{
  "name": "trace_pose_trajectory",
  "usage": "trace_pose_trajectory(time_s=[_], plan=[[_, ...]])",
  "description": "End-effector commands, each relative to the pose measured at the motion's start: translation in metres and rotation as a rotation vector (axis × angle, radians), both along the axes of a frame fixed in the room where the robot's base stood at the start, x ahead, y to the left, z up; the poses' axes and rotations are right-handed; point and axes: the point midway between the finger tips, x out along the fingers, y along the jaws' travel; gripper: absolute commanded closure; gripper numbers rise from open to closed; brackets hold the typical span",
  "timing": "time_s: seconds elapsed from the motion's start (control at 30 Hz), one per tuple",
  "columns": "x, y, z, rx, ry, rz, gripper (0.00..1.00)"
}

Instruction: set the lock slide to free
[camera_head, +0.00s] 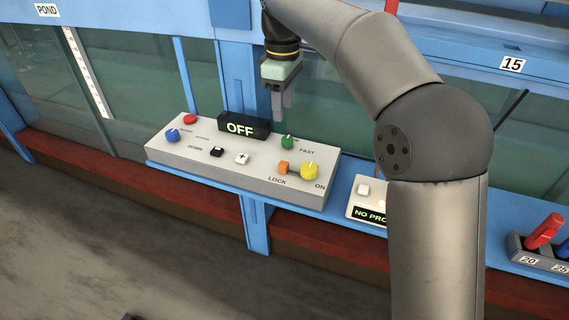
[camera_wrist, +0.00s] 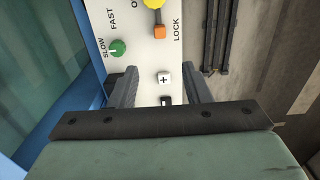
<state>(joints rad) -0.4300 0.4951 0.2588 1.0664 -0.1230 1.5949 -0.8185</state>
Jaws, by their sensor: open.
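The lock slide is a small orange block (camera_head: 283,168) on the sloped top of the grey control box (camera_head: 190,160), above the printed word LOCK. A short dark strip runs right from it to the yellow knob (camera_head: 310,171), near the word ON. In the wrist view, the orange block (camera_wrist: 159,33) lies just beyond my fingertips, next to the yellow knob (camera_wrist: 153,4). My gripper (camera_head: 282,112) is open and empty, pointing down above the back of the box, clear of the block. In the wrist view, its fingers (camera_wrist: 160,88) stand either side of the white plus button.
A green knob (camera_head: 288,142), blue knob (camera_head: 172,135), red button (camera_head: 190,119), and black and white buttons share the box. A raised display (camera_head: 243,125) reading OFF stands at its back edge. Glass lies behind. A smaller panel (camera_head: 366,200) sits to the right.

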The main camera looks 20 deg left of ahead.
Motion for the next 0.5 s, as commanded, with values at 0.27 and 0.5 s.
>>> trace_pose_trajectory(time_s=[0.27,0.5], plan=[[-0.001,0.001,-0.043,-0.001,0.003,0.005,0.56],[-0.001,0.001,-0.096,-0.001,0.004,0.003,0.56]])
